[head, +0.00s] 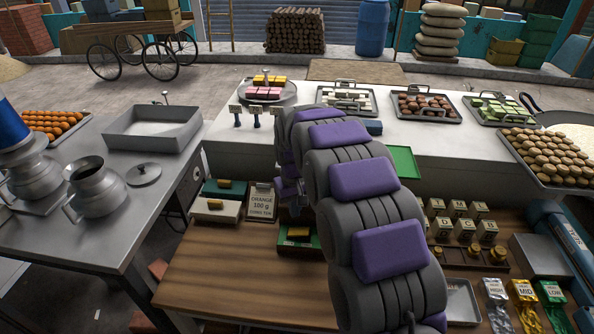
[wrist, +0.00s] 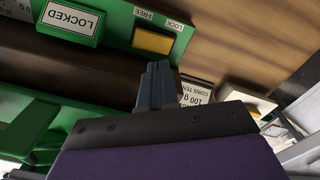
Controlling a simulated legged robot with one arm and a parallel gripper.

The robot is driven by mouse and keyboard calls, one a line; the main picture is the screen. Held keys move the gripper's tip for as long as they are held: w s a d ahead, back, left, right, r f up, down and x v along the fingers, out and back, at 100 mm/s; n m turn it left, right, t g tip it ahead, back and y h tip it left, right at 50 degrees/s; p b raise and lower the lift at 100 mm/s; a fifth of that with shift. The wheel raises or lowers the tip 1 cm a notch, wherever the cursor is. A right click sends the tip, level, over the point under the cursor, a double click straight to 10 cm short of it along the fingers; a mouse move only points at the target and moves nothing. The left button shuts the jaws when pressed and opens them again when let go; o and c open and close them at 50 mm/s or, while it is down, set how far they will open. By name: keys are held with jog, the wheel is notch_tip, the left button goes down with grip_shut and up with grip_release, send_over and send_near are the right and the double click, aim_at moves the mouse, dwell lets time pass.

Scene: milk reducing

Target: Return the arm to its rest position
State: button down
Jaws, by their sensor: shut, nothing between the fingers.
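My arm, with grey links and purple pads (head: 362,182), reaches from the bottom right of the head view up over the wooden bench, then bends down at its far end. My gripper (wrist: 158,78) shows in the wrist view with its dark fingers together and nothing between them. The fingers lie in front of a dark strip beside a green panel (wrist: 118,28) with a yellow slider block (wrist: 153,41) and the words FREE and LOCK. A LOCKED plate (wrist: 71,19) is at its left. In the head view the fingertips are hard to make out among the arm links.
A label card (head: 261,204) and a green box (head: 284,243) with a yellow block are close to the arm's end. The white counter (head: 235,133) behind carries trays of sweets. Bare wooden bench (head: 215,275) lies left of the arm. Small labelled blocks (head: 463,229) are at right.

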jog(key=s+d+r+m, duration=0.1)
jog(key=s+d+r, duration=0.25)
jog(key=s, duration=0.65)
jog(key=s+d+r+m+g, duration=0.1)
jog(key=s+d+r, duration=0.25)
jog(key=s, duration=0.65)
jog(key=s+d+r+m, duration=0.15)
jog(key=s+d, duration=0.35)
jog(key=s, duration=0.5)
jog(key=s+d+f, duration=0.1)
jog(key=s, duration=1)
jog(key=shift+s+m+g, duration=0.35)
jog(key=shift+m+g, duration=0.05)
jog(key=shift+m, duration=0.05)
jog(key=shift+d, duration=0.1)
